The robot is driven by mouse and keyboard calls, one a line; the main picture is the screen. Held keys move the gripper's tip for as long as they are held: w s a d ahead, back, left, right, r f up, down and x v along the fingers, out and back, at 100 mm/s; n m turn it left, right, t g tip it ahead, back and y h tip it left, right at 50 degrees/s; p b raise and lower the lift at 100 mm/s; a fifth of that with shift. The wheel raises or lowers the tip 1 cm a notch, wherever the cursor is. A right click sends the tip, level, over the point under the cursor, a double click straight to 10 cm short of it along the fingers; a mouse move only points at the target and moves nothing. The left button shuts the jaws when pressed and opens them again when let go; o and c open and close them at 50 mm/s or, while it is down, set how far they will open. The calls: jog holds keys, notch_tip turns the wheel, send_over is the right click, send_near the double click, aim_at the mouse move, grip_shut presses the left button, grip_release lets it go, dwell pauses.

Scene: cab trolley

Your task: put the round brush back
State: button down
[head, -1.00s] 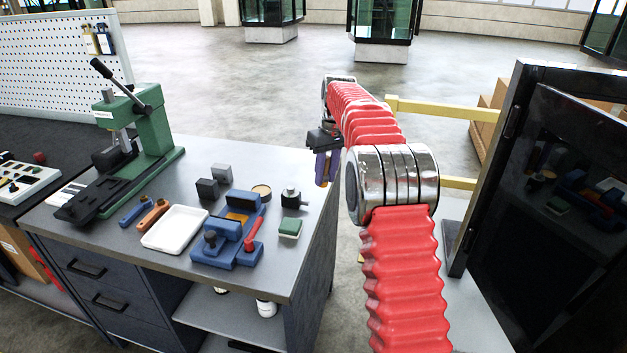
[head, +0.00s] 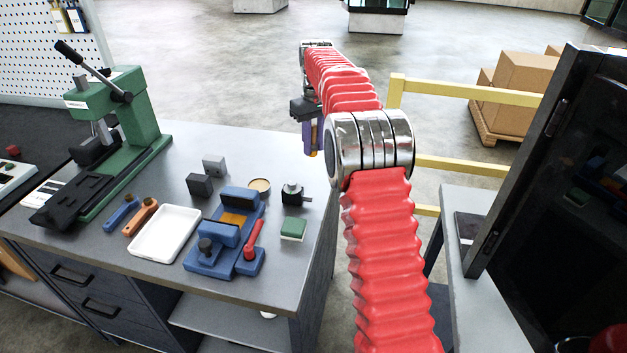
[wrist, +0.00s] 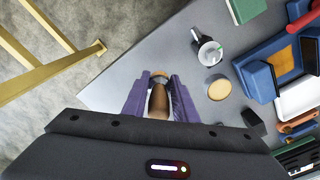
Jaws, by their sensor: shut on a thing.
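My gripper (wrist: 158,98) shows purple fingers in the wrist view. They are shut on a brown-handled thing, which looks like the round brush (wrist: 158,101). A pale ring shows near its far end. In the head view my gripper (head: 312,137) is at the far right corner of the grey bench, partly behind my arm. Only a small yellowish bit of the held thing shows there. I cannot tell from these views how high it is above the bench. No holder for the brush can be made out for sure.
The bench (head: 215,150) carries a green press (head: 135,115), a white tray (head: 165,233), a blue fixture (head: 228,235), a round tin (head: 259,185), a black fitting (head: 291,193) and a green block (head: 293,228). Right stand a yellow rail (head: 450,90) and a dark cabinet (head: 560,200).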

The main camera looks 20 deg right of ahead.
aim_at(314, 156)
jog(key=shift+f, duration=3.15)
jog(key=shift+s+f, duration=0.1)
jog(key=shift+f, duration=1.75)
jog(key=shift+f, duration=0.1)
jog(key=c, duration=1.4)
grip_release()
jog(key=shift+c, duration=0.2)
